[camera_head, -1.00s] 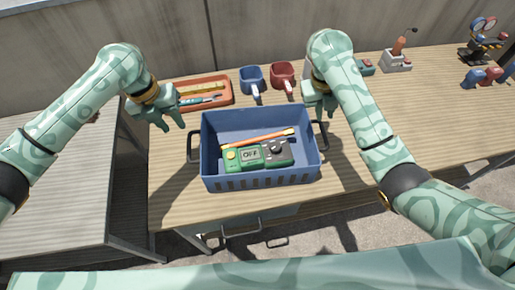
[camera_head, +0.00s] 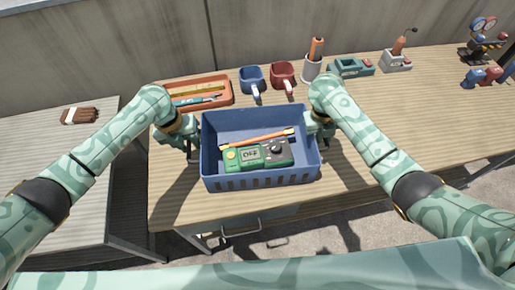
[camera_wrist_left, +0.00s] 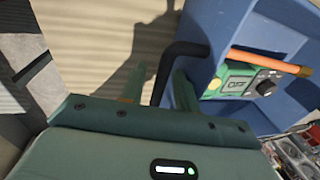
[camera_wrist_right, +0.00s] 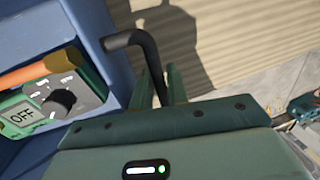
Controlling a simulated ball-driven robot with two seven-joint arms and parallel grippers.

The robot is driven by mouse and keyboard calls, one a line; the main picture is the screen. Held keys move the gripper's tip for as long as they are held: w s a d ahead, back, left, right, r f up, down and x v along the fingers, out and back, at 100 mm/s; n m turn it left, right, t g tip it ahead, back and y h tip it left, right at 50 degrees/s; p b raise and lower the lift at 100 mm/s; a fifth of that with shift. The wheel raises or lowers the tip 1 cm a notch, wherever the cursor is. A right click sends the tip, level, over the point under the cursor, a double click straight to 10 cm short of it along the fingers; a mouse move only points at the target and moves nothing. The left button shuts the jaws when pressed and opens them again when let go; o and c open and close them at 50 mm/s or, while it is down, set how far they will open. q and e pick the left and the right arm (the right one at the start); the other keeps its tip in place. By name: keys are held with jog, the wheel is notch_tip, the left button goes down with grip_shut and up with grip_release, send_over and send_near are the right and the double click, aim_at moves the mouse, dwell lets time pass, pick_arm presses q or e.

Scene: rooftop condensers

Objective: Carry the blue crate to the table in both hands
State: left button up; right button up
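The blue crate (camera_head: 262,183) stands level on the wooden bench (camera_head: 420,120) near its front edge. My left gripper (camera_head: 190,142) is at the crate's left handle. In the left wrist view the black handle (camera_wrist_left: 178,52) passes between its parted fingers, with a gap beside it. My right gripper (camera_head: 322,138) is at the right handle. In the right wrist view its fingers lie close on both sides of that handle (camera_wrist_right: 148,52). The grippers partly hide both handles in the head view.
An orange tray (camera_head: 205,92), blue mug (camera_head: 252,78), red mug (camera_head: 283,75) and tools stand behind the crate. A wall closes the back.

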pick_arm(q)
jog(key=shift+c, duration=0.3)
pick_arm(e)
jog(key=shift+c, duration=0.4)
pick_arm(q)
grip_shut()
pick_arm(e)
grip_shut()
pick_arm(q)
jog(key=shift+w+r, duration=0.1)
jog(key=shift+r, duration=0.1)
pick_arm(e)
jog(key=shift+w+r, duration=0.1)
jog(key=shift+r, duration=0.1)
